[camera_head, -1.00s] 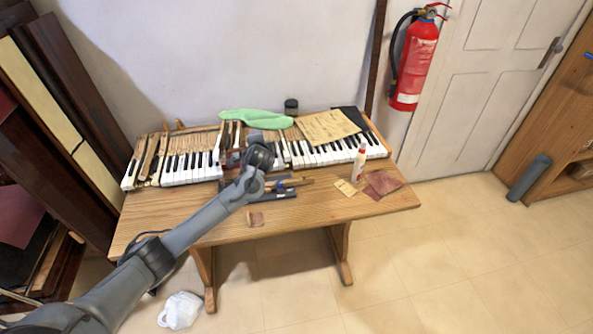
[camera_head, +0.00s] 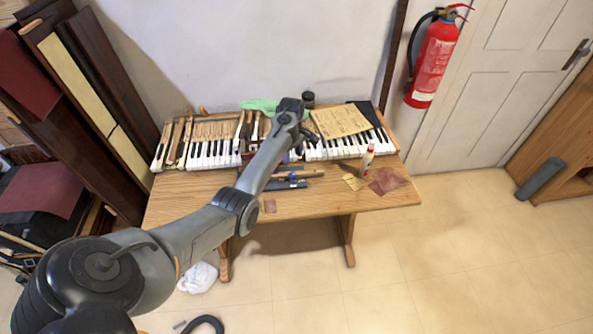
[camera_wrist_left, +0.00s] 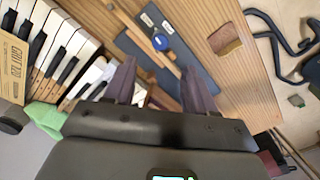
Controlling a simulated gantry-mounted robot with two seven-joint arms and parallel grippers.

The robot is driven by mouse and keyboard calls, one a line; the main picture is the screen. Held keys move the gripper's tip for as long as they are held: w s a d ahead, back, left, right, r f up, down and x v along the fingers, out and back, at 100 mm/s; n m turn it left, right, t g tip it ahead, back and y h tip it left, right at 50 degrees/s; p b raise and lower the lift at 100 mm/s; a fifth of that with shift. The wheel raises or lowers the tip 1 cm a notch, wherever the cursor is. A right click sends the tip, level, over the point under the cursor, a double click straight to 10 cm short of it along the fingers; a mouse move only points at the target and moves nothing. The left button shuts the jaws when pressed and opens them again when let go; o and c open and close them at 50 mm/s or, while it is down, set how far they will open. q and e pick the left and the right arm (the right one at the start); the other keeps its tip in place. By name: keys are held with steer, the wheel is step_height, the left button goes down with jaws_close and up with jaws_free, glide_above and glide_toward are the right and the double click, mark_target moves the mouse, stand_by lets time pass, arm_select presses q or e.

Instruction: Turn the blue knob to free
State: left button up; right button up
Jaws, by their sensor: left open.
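The blue knob (camera_wrist_left: 161,42) sits on a dark grey-blue plate (camera_wrist_left: 190,75) beside small white labels, whose wording is too small to read. A wooden stick lies close along the knob's side. The plate also shows on the bench in the head view (camera_head: 285,186), where the knob is too small to make out. My left gripper is open and empty. Its two fingers (camera_wrist_left: 160,68) point toward the plate, with the knob beyond the gap between them and apart from both. In the head view it hangs above the keyboard, mostly hidden by my wrist. My right gripper is not in view.
Piano keys (camera_head: 212,150) line the bench's back. A green cloth (camera_head: 258,105), a paper sheet (camera_head: 340,121) and a dark jar (camera_head: 308,98) lie behind. The front of the wooden bench (camera_head: 200,208) is mostly clear.

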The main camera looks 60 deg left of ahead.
mark_target(292, 174)
arm_select(q)
step_height(292, 174, down, 10)
steer(key=shift+b, duration=1)
jaws_close()
